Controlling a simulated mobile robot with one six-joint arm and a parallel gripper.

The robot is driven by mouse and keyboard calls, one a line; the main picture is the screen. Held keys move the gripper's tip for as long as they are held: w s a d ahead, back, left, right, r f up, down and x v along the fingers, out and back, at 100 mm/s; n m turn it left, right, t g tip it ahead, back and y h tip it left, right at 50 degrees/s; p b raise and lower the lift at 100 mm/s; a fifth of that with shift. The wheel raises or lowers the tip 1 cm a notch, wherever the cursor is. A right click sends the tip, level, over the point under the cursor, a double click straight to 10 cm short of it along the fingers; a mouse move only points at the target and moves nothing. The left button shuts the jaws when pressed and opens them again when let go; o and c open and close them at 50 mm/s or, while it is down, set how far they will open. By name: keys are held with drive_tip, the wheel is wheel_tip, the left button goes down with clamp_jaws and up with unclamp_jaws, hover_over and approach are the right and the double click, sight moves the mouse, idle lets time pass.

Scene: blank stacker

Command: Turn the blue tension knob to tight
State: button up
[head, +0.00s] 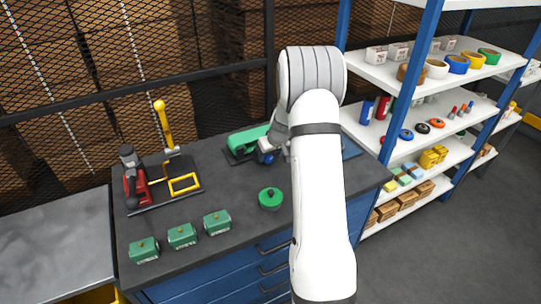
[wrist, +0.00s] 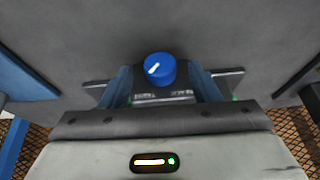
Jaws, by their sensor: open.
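The blue tension knob (wrist: 165,71) is near the middle of the wrist view, with a slanted white mark on its top toward the lower left. Two small pale labels lie just below it, too small to read. In the head view, the knob (head: 267,158) is at the front of a green machine (head: 247,139) on the workbench. My gripper (wrist: 162,84) is open, with a blue finger on each side of the knob. I cannot tell whether the fingers touch it. In the head view, my arm hides much of the gripper.
A green round object (head: 270,198) and several green boxes (head: 182,235) lie on the workbench (head: 225,183). A shelf rack (head: 440,150) with tape rolls and boxes stands to the right.

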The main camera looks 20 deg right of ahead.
drive_tip(key=shift+x, duration=0.95)
drive_tip(key=c, duration=1)
drive_tip(key=shift+d+f+b, duration=0.1)
drive_tip(key=shift+f+b, duration=0.25)
drive_tip(key=shift+b, duration=0.8)
drive_tip(key=shift+y+b, duration=0.5)
drive_tip(key=shift+b, duration=0.45)
drive_tip(key=shift+r, duration=0.35)
drive_tip(key=o, duration=1)
